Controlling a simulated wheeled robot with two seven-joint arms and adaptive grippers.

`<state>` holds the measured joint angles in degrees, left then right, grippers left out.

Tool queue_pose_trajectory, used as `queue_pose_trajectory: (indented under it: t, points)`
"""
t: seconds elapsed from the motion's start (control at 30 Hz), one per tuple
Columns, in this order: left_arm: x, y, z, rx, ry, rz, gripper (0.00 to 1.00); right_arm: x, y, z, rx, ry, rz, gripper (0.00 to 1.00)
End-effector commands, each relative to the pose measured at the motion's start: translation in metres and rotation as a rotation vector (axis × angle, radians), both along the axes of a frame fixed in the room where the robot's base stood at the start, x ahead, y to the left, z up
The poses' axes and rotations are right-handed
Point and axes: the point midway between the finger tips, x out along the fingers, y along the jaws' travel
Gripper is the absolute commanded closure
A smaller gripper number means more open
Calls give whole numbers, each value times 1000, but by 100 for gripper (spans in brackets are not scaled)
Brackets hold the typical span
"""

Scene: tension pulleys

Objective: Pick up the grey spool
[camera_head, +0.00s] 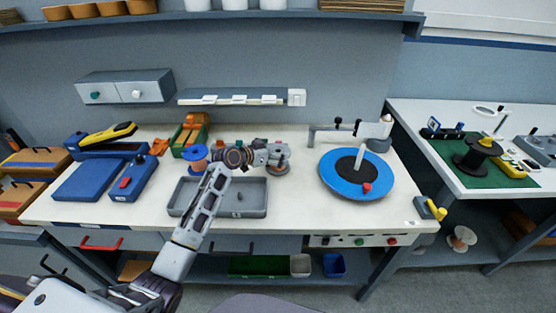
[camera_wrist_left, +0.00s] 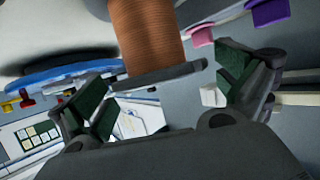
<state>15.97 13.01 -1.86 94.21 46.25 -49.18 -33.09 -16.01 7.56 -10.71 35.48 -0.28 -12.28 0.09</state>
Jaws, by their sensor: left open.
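The grey spool (camera_head: 279,169), wound with copper-coloured wire, is beside my left gripper (camera_head: 277,153) over the back of the workbench in the head view. The gripper covers part of it there. In the left wrist view the spool's copper winding (camera_wrist_left: 148,35) and grey flange (camera_wrist_left: 157,76) show at the top middle. My left gripper (camera_wrist_left: 168,92) is open, with one finger on each side of the flange. Small gaps show between the fingers and the flange. I cannot tell what the spool rests on. My right gripper is not in view.
A grey tray (camera_head: 252,213) lies below the gripper. A blue-and-orange spool (camera_head: 195,154) stands left of the wrist. A blue turntable (camera_head: 340,185) is to the right. Blue boxes (camera_head: 88,181) are at the left. A shelf (camera_head: 300,16) runs above. Free bench lies between tray and turntable.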

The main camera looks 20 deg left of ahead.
Motion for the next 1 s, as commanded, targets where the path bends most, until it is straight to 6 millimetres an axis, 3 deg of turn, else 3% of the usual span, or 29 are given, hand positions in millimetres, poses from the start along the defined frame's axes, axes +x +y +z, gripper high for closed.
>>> queue_pose_trajectory:
  t: [0.23, 0.73, 1.0]
  points:
    - [12, -7, -6, 0, 1, 0, 0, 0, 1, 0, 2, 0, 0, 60]
    - [13, -7, -7, 0, 1, 0, 0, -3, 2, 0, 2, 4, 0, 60]
    - [13, -7, -7, 0, 1, 0, 33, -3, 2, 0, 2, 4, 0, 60]
